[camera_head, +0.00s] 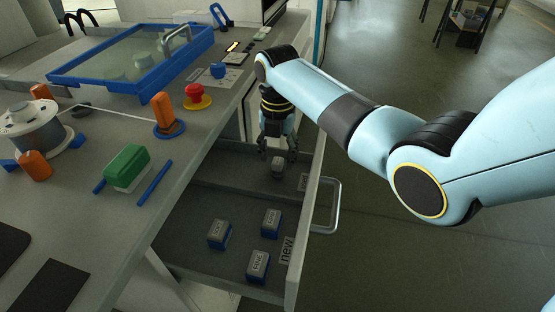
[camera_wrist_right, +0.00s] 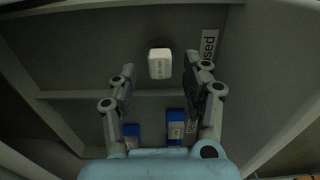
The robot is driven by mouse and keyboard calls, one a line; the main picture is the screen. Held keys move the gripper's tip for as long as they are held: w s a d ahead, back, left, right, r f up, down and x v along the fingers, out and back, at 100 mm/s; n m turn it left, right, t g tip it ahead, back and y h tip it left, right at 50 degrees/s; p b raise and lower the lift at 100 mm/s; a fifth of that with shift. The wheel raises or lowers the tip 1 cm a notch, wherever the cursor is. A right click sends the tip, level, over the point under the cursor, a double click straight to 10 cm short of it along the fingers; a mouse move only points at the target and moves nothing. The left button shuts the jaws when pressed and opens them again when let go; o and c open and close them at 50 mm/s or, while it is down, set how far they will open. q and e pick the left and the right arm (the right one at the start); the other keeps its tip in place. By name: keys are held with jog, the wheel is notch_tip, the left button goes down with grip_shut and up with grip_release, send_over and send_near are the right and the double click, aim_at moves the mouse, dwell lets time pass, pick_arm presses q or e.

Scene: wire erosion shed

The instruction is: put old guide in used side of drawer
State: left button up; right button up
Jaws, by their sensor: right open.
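The open drawer (camera_head: 190,255) has a divider between two compartments. A small pale guide block (camera_head: 278,163) is in the far compartment, the one with the "used" label (camera_wrist_right: 209,46). In the right wrist view this white block (camera_wrist_right: 159,64) is beyond my fingertips, roughly between their lines, with a dark shadow beside it. Whether it rests fully on the drawer floor is hard to tell. My right gripper (camera_head: 278,150) is open above that compartment, pointing down. It also shows in the right wrist view (camera_wrist_right: 162,85), with a gap between the fingers. My left gripper is out of view.
Several blue-based blocks (camera_head: 218,234) stand in the near compartment by the "new" label (camera_head: 287,250). The drawer handle (camera_head: 328,206) sticks out right. The bench holds a blue-framed tank (camera_head: 110,85), a red button (camera_head: 195,92), a wire spool (camera_head: 30,128) and a green-topped block (camera_head: 127,165).

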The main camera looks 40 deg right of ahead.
aim_at(278, 161)
notch_tip(278, 161, up, 9)
jog(key=shift+p, duration=0.4)
dwell(0.4)
